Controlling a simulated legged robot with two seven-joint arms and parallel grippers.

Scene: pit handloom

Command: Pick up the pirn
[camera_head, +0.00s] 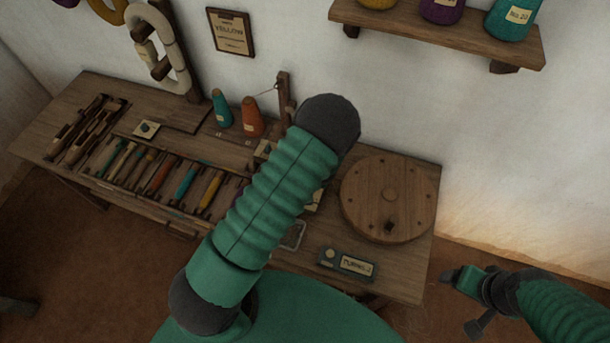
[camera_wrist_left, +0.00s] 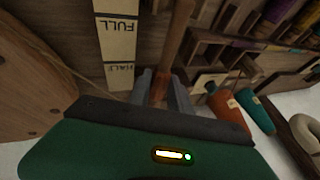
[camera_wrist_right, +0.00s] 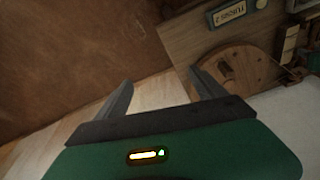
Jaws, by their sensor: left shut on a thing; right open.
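In the left wrist view my left gripper (camera_wrist_left: 163,78) is shut on a slim brown wooden piece (camera_wrist_left: 177,35), which looks like a pirn. It runs up between the two fingers, and its lower end shows reddish brown. In the head view my left arm hides this gripper and what it holds. Several coloured pirns (camera_head: 159,176) lie side by side in a tray on the bench. My right gripper (camera_head: 462,300) is open and empty, off the bench's right front corner; its spread fingers also show in the right wrist view (camera_wrist_right: 160,80).
A round wooden disc (camera_head: 388,197) and a turns counter (camera_head: 347,264) occupy the bench's right side. Teal (camera_head: 221,108) and orange (camera_head: 251,117) cones stand at the back near a wooden post (camera_head: 285,95). A FULL/HALF gauge (camera_wrist_left: 117,45) is beside the left gripper. A shelf (camera_head: 440,35) hangs above.

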